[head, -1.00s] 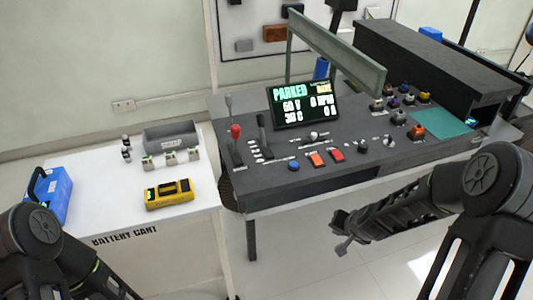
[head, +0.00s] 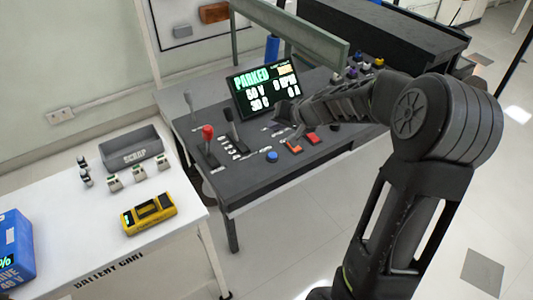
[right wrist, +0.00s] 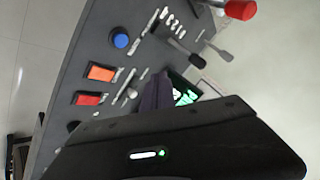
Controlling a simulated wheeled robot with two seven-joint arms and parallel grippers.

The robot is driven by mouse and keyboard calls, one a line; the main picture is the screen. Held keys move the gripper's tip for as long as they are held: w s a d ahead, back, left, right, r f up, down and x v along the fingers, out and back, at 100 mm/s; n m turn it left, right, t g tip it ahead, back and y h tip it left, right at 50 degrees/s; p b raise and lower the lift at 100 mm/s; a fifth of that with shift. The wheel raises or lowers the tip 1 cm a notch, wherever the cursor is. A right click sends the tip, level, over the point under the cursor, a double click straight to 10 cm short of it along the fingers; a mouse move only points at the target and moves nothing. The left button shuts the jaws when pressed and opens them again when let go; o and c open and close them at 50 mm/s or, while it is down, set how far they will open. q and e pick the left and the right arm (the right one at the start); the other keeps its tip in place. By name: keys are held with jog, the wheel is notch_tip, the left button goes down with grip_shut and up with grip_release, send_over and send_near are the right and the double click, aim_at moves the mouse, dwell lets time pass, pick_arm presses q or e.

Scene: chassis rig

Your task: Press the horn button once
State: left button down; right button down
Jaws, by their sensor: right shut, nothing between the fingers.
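A round blue button (head: 272,156) sits near the front edge of the dark console (head: 250,188); the blue button also shows in the right wrist view (right wrist: 121,40). The labels are too small to read, so I cannot tell which control is the horn. My right gripper (head: 284,113) is shut and empty above the console, behind the blue button and in front of the screen. Its fingers also show in the right wrist view (right wrist: 157,92), apart from the button. My right arm hides much of the console's right part. My left gripper is out of view.
Two orange-red rocker switches (head: 294,146) (head: 312,138) lie right of the blue button. A red-knobbed lever (head: 208,132) and a black lever (head: 231,118) stand to its left. A lit screen (head: 266,90) reads PARKED. A white battery cart (head: 95,225) stands at left.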

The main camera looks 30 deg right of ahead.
jog(key=shift+w+a+f, duration=0.1)
jog(key=shift+f, duration=0.1)
jog(key=b, duration=0.7)
send_over(275, 157)
notch_tip(275, 157, down, 8)
jog(key=shift+w+r, duration=0.15)
jog(key=shift+r, duration=0.05)
jog(key=shift+f+b, duration=0.5)
jog(key=shift+b, duration=0.1)
dwell(1.2)
jog(key=shift+f+b, duration=0.4)
jog(key=shift+b, duration=0.2)
jog(key=shift+f+b, duration=0.4)
jog(key=shift+b, duration=0.1)
dwell(0.5)
jog(key=shift+r, duration=0.15)
jog(key=shift+r+p, duration=0.6)
jog(key=shift+r, duration=0.1)
